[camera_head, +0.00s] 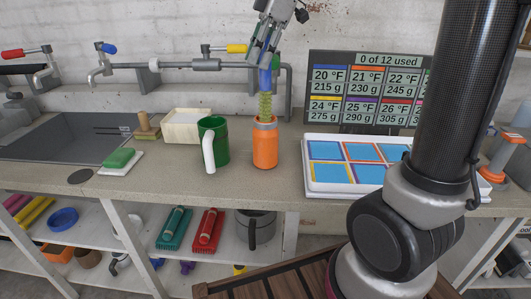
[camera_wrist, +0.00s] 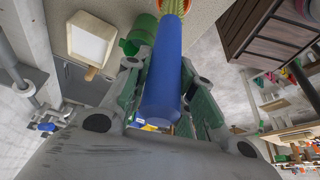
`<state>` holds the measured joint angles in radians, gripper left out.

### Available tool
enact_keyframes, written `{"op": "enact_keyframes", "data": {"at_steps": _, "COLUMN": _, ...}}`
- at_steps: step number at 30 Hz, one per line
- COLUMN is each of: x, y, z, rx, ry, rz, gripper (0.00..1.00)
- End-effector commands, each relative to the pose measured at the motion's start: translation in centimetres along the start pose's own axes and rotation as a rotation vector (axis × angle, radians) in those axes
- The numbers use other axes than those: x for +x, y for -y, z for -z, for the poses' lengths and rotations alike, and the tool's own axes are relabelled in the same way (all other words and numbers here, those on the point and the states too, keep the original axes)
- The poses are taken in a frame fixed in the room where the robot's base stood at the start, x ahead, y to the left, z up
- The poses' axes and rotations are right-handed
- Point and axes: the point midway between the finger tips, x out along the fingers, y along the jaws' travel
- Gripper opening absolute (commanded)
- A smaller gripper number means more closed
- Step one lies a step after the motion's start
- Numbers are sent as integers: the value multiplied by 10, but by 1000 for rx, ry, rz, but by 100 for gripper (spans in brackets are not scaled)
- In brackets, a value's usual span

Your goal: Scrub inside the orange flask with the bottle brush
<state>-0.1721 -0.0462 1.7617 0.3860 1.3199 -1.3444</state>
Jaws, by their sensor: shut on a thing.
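The bottle brush has a blue handle (camera_head: 265,78) and yellow-green bristles (camera_head: 265,104). My gripper (camera_head: 264,58) is shut on the blue handle and holds the brush upright, bristles down. The orange flask (camera_head: 265,150) stands upright on the counter directly below, with a grey band near its top. The bristles' lower end is at the flask's mouth; whether the tip is inside is hard to tell. In the wrist view the blue handle (camera_wrist: 163,85) lies between the fingers, and the flask's orange rim (camera_wrist: 201,7) shows around the bristles at the top edge. The flask's inside is hidden.
A green mug (camera_head: 216,140) with a white handle stands just left of the flask. A cream tray (camera_head: 185,127), a green sponge (camera_head: 118,158) and a sink (camera_head: 60,140) are farther left. A white tray with blue squares (camera_head: 350,190) lies to the right, before a display board (camera_head: 365,62). A tap pipe runs behind.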

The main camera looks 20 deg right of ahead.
Motion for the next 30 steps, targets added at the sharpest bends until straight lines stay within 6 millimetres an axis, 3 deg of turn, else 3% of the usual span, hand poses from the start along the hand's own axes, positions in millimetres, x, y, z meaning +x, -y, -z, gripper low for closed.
{"op": "enact_keyframes", "data": {"at_steps": 30, "x": -118, "y": 0, "z": 49, "rx": 0, "ry": 0, "rz": 0, "gripper": 0}}
